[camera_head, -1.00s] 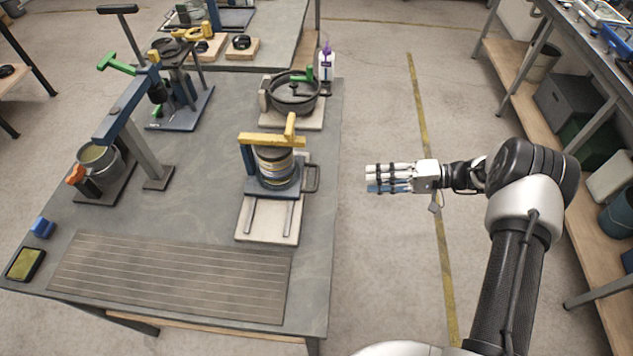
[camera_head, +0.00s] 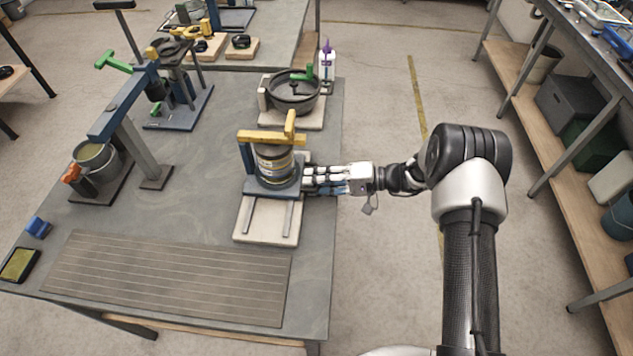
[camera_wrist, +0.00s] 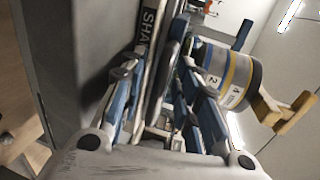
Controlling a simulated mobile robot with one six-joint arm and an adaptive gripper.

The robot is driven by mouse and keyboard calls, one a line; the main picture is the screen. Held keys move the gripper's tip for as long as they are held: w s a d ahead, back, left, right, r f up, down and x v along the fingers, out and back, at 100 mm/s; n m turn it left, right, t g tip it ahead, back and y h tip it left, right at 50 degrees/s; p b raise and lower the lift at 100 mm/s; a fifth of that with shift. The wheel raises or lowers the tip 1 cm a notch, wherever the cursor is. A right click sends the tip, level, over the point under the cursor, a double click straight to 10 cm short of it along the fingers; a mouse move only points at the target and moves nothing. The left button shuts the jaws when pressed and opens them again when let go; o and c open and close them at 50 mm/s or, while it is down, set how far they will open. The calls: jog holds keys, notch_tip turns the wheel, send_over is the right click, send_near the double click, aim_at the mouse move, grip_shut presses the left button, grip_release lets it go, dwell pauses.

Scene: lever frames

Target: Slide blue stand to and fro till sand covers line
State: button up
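The blue stand (camera_head: 271,188) sits on two grey rails (camera_head: 287,219) on a pale base board (camera_head: 265,233). A round banded container stands on it (camera_head: 273,165), under a yellow clamp bar (camera_head: 268,137). In the wrist view the container (camera_wrist: 227,75) shows a label with digits. My gripper (camera_head: 309,180) is at the right side of the stand, its fingers overlapping the dark side handle. In the wrist view its fingers (camera_wrist: 160,85) look apart, on either side of the handle area; firm contact cannot be seen. Sand and the line cannot be made out.
The rails run clear toward the table's front. A grooved grey mat (camera_head: 170,275) lies at the front left. A dark round pan (camera_head: 294,92) stands behind the stand, with a purple-capped bottle (camera_head: 328,68). A lever press (camera_head: 125,115) stands at the left.

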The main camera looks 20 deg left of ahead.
grip_shut()
dwell(0.4)
dwell(0.4)
